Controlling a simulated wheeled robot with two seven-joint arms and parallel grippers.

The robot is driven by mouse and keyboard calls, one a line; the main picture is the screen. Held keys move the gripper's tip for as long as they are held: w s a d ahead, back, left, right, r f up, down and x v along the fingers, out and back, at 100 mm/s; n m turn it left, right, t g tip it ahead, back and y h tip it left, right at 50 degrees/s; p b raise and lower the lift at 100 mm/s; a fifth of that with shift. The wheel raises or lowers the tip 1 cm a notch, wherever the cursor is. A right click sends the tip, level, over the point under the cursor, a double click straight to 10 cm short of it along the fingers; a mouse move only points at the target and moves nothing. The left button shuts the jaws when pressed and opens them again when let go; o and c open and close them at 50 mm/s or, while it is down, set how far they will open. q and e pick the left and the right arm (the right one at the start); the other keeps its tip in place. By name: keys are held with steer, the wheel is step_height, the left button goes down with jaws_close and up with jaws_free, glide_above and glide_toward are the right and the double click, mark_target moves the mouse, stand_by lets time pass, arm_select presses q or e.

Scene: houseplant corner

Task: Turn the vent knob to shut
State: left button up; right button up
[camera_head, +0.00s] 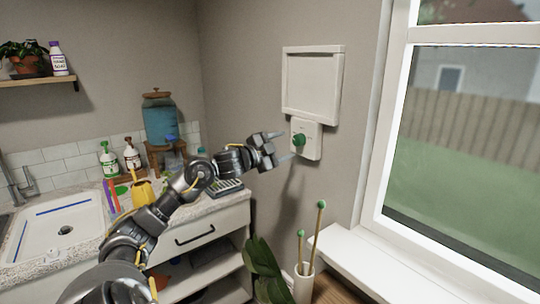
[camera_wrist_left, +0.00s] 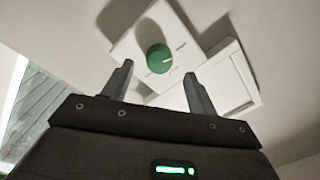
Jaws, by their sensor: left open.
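The green vent knob (camera_head: 299,140) sits on a white control plate (camera_head: 313,147) below a white square vent panel (camera_head: 312,84) on the wall. In the left wrist view the knob (camera_wrist_left: 159,59) is round with a pale pointer line that points to the right and slightly up in that picture. The marks on the plate are too small to read. My left gripper (camera_head: 283,145) is open and empty in front of the plate. In the wrist view its two fingers (camera_wrist_left: 158,88) stand apart, one to each side below the knob, and I cannot tell whether they touch it.
A window (camera_head: 460,130) with a white sill (camera_head: 400,265) is at the right. A pot with green-tipped sticks (camera_head: 304,284) and a leafy plant (camera_head: 262,268) stand below the knob. A counter with bottles, a blue dispenser (camera_head: 160,118) and a sink (camera_head: 66,228) is at the left.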

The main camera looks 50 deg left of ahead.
arm_select(q)
steer(key=s+b, duration=0.2)
steer(key=s, duration=0.4)
steer(key=shift+s+a, duration=0.15)
steer(key=shift+s, duration=0.05)
stand_by(0.4)
